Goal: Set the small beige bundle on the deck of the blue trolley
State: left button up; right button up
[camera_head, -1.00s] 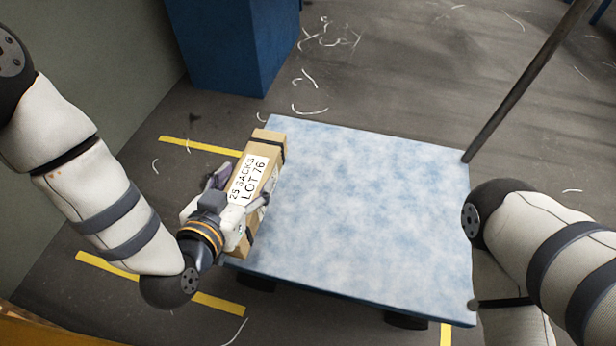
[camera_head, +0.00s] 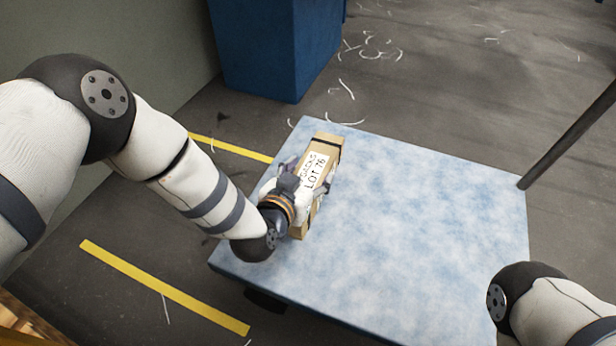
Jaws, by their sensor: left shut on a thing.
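The small beige bundle (camera_head: 328,150) is a long box-like pack with dark straps and a white label reading "LOT 76". My left gripper (camera_head: 311,183) is shut on it, with fingers on both sides of its lower half. The bundle is over the left part of the blue trolley's deck (camera_head: 420,220). I cannot tell whether its underside touches the deck. The deck is a pale mottled blue board and is otherwise bare. My right arm shows at the lower right, but its gripper is not in view.
The trolley's dark handle post (camera_head: 570,135) rises at the right back corner. A dark blue bin (camera_head: 265,50) stands behind the trolley. Yellow floor lines (camera_head: 165,288) and white thread scraps (camera_head: 372,50) lie on the grey floor. The deck's middle and right are clear.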

pick_arm(q)
jog(key=o, duration=1.6)
jog(key=shift+s+r, duration=0.1)
jog(key=shift+r, duration=0.1)
jog(key=p+v, duration=0.5)
jog(key=v, duration=0.6)
jog(key=shift+a+r, duration=0.1)
jog(key=shift+r, duration=0.05)
jog(key=shift+s+a, duration=0.15)
jog(key=shift+s, duration=0.25)
pick_arm(e)
jog(key=shift+t, duration=0.5)
jog(key=v, duration=0.4)
jog(key=shift+s+r, duration=0.3)
jog(key=shift+r, duration=0.15)
